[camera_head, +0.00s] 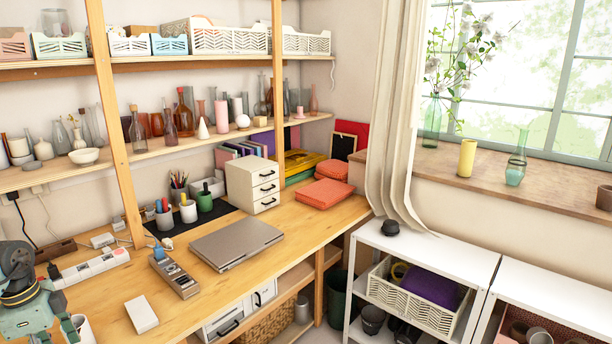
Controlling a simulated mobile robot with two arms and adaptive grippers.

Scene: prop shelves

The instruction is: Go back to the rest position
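My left gripper (38,320), grey-green with dark joints, shows at the lower left edge, over the left end of the wooden desk (232,288). It is partly cut off by the frame, and I cannot tell whether its fingers are apart or together. A white cup (82,329) is close beside it, partly hidden; I cannot tell whether they touch. My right gripper is not in view.
A white power strip (92,268), a white box (141,314), a dark organiser (176,275) and a closed laptop (237,241) lie on the desk. Shelves with vases stand behind. A white shelf unit (430,250) is at right, below the windowsill (480,186).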

